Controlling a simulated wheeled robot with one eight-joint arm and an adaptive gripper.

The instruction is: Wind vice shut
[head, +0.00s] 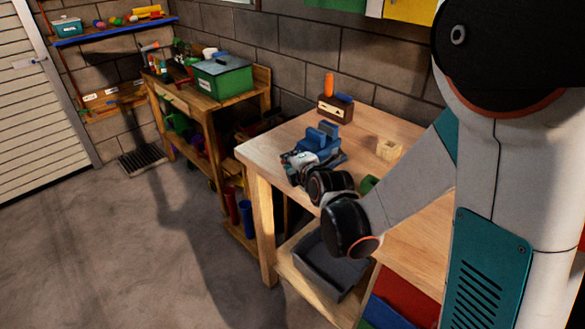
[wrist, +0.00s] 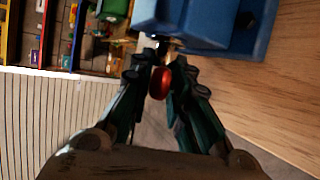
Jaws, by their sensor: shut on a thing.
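The blue vice (head: 318,145) sits on the wooden workbench near its left edge. In the wrist view its blue body (wrist: 190,22) fills the top. My gripper (head: 296,168) is at the near-left end of the vice. In the wrist view my gripper (wrist: 160,62) has its fingers on both sides of the vice's handle, and is shut on it. A red knob of the handle (wrist: 160,84) shows between the fingers. The gap between the vice's jaws is too small to judge here.
The workbench top (head: 285,135) holds a brown block with an orange handle (head: 335,105), a pale wooden block (head: 389,149) and a green thing (head: 369,184). A grey bin (head: 325,265) sits on the lower shelf. A green toolbox (head: 222,78) stands on another bench. Floor at left is clear.

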